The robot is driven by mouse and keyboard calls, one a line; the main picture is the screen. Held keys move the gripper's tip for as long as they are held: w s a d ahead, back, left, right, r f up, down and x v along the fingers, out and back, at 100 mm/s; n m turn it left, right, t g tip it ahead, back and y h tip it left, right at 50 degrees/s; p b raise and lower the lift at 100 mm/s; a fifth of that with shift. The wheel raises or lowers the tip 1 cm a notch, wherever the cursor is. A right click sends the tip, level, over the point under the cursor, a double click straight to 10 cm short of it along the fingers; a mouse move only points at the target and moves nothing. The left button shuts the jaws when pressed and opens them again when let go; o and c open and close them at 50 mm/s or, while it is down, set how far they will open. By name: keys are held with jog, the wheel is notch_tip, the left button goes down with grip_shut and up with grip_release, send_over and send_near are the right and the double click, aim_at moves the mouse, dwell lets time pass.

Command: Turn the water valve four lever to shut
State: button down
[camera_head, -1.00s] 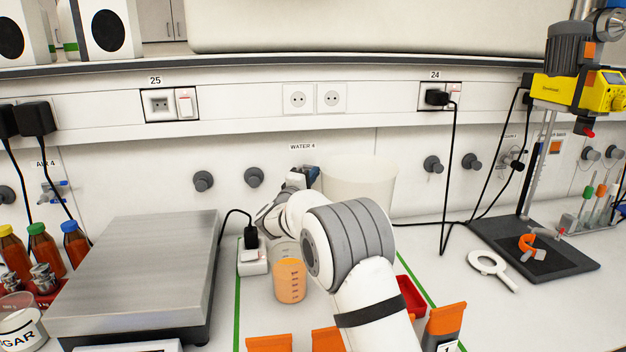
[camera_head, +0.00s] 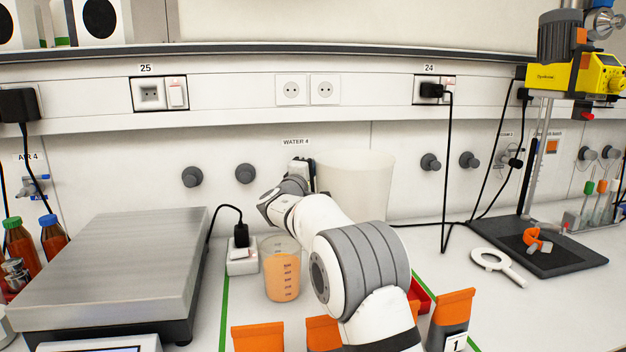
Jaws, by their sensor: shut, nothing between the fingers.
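The WATER 4 label (camera_head: 296,142) is on the white wall panel in the middle of the head camera view. The water valve four below it is hidden behind my wrist and gripper, so its lever position cannot be told. My gripper (camera_head: 304,170) is small and partly hidden at the end of my arm, just under the label and close to the wall. It is shut with nothing held. Whether it touches the lever cannot be seen.
A large pale beaker (camera_head: 355,188) stands right beside my gripper. A measuring beaker of orange liquid (camera_head: 282,275) stands left of my arm, near a white power socket (camera_head: 242,256). A steel-topped scale (camera_head: 125,258) fills the left. Grey knobs (camera_head: 245,173) jut from the wall.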

jog(key=shift+w+d+b, duration=0.1)
jog(key=shift+w+b, duration=0.15)
jog(key=shift+b, duration=0.1)
jog(key=shift+s, duration=0.1)
dwell(0.4)
